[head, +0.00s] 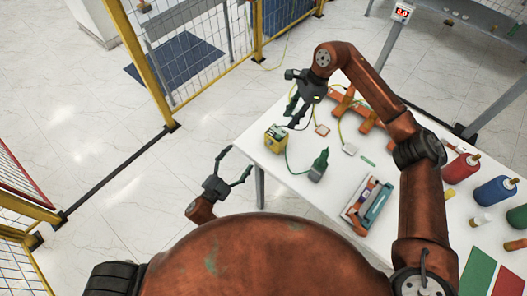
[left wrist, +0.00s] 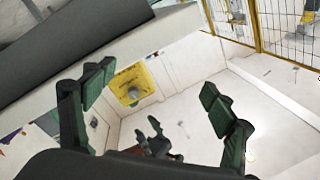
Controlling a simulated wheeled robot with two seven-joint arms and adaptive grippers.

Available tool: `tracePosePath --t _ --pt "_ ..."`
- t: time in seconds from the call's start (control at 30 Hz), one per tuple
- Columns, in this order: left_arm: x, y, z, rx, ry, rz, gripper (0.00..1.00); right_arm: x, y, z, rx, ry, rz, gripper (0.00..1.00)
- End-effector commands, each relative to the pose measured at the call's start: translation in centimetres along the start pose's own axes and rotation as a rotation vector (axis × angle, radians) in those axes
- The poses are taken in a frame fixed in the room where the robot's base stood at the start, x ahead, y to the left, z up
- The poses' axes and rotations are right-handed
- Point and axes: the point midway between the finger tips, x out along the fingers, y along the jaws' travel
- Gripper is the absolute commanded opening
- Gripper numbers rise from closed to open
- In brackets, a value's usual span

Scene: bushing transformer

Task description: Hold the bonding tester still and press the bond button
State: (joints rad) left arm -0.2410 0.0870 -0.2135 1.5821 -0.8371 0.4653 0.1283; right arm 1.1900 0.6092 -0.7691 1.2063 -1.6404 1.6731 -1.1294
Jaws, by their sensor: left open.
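A yellow boxy device (head: 276,139), apparently the bonding tester, stands at the near left corner of the white table. A cable runs from it to a dark green tool (head: 319,166) standing beside it. The button cannot be made out in the head view. My left gripper (head: 239,157) is open and empty, off the table's left edge, left of the device. Its two fingers (left wrist: 162,98) stand wide apart in the left wrist view, with nothing between them. My right gripper (head: 289,118) hangs just above and behind the device, its fingers apart and apparently empty.
On the white table (head: 262,158) are an orange-and-grey case (head: 368,204), red (head: 461,167) and blue (head: 495,190) cylinders and a green mat (head: 476,272). Orange parts (head: 370,115) stand behind, partly behind my right arm. A yellow-framed mesh fence (head: 145,60) stands at the back left. Floor left of the table is clear.

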Motion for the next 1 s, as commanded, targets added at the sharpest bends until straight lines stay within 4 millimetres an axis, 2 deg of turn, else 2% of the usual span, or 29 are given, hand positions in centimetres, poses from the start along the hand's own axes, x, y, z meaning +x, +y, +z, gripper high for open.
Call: tracePosePath --t 0.03,0.1,0.4,0.53,0.83,1.0 --pt "0.6 -1.0 -2.7 0.027 0.056 -0.004 0.78 0.0 0.0 0.0 0.000 0.000 0.000 0.29" --pt "1.8 -1.0 -5.4 -0.026 0.102 0.019 0.78 0.0 0.0 0.0 0.000 0.000 0.000 0.29" --pt "5.5 2.4 -6.1 -0.476 0.039 0.113 0.78 0.0 0.0 0.0 0.000 0.000 0.000 0.29" --pt "6.5 3.4 -6.3 -0.608 0.013 0.132 0.78 0.0 0.0 0.0 0.000 0.000 0.000 0.29" --pt "8.0 4.1 -6.6 -0.719 -0.008 0.142 0.78 0.0 0.0 0.0 0.000 0.000 0.000 0.29" --pt "10.4 4.4 -6.7 -0.720 -0.008 0.142 0.78 0.0 0.0 0.0 0.000 0.000 0.000 0.29"
